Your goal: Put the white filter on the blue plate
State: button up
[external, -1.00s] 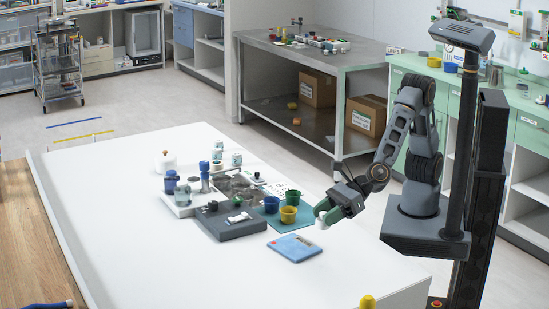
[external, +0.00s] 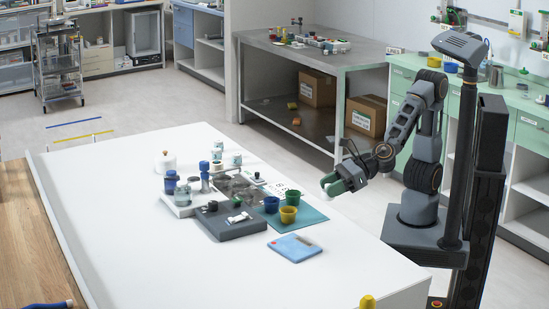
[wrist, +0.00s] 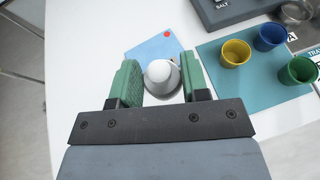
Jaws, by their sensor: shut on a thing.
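The white filter (wrist: 158,72) is a rounded white piece between the green fingers of my gripper (wrist: 161,84). In the external view my gripper (external: 337,186) is shut on the filter (external: 329,179) and holds it in the air, above and right of the table's right edge. The blue plate (external: 295,247) is a flat light-blue square lying on the white table, lower left of my gripper. In the wrist view the plate (wrist: 146,50) shows beyond the fingers with a red dot on it, and the filter and a finger cover part of it.
A teal mat (external: 314,218) with blue, yellow and green cups lies behind the plate. A dark grey block (external: 229,230) with a small white piece on it is left of the mat. Jars and bottles stand farther back. The white table (external: 180,270) is clear in front.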

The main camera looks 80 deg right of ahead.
jog(key=w+a+f+b, duration=0.1)
jog(key=w+a+f, duration=0.3)
jog(key=w+a, duration=0.1)
jog(key=b, duration=0.1)
send_over(297, 245)
notch_tip(297, 245, down, 4)
jog(key=shift+s+d+f, duration=0.1)
jog(key=shift+s, duration=0.05)
jog(key=shift+f+b, duration=0.65)
jog(key=shift+f, duration=1.15)
jog(key=shift+f+b, duration=0.25)
jog(key=shift+b, duration=0.05)
jog(key=o, duration=0.9)
jog(key=shift+r, duration=0.1)
jog(key=shift+r+p, duration=0.2)
jog(key=shift+p, duration=0.15)
jog(key=p+v, duration=0.1)
jog(key=v, duration=1)
jog(key=shift+s+d+r, duration=0.1)
jog(key=shift+s+r, duration=0.1)
jog(key=shift+s, duration=0.1)
